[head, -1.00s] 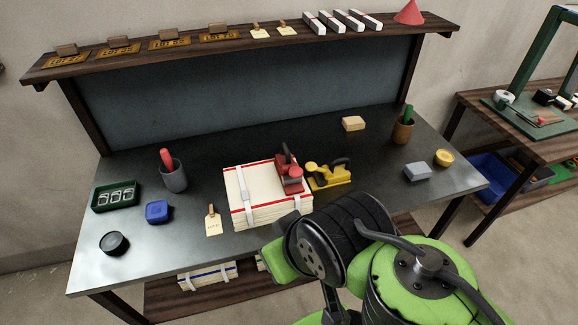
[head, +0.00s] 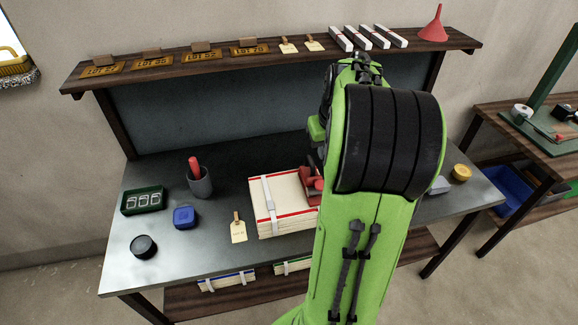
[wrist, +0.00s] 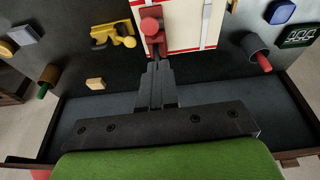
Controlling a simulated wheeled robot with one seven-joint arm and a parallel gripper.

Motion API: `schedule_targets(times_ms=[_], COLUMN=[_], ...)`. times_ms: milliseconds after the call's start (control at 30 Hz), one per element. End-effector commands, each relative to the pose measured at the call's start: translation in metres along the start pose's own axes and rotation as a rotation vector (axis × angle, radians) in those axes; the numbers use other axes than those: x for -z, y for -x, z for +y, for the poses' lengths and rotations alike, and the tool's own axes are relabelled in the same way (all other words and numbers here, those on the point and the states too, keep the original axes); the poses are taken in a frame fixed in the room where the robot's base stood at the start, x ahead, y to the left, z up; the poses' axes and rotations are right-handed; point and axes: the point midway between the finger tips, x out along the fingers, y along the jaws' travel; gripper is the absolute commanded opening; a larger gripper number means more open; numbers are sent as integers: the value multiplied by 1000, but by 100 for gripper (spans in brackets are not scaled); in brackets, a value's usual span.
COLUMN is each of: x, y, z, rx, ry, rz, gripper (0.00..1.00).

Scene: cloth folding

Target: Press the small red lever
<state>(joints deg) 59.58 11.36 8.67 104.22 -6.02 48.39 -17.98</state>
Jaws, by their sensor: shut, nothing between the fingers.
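A red tool (head: 312,186) sits on the right part of a strapped stack of cream sheets (head: 270,205); my arm hides much of it in the head view. A separate small lever cannot be made out.
A yellow tool (wrist: 106,36) lies beside the red one. A tan block (wrist: 95,84) and a cup with a green handle (wrist: 48,77) stand nearby. A grey cup (head: 199,182), blue box (head: 185,217) and tag (head: 238,231) are left of the stack. A shelf (head: 270,58) runs behind.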

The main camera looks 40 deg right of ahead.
Motion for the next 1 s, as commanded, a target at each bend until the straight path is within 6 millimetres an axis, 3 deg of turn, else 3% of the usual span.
schedule_targets(times_ms=[33,133,533,1000], x=[2,2,1,0], y=[-4,-10,-20,-118], z=[17,32,33,32], rx=[2,3,6,7], ry=[-24,-44,-45,-44], rz=[-6,-7,-11,-12], gripper=[0,0,0,0])
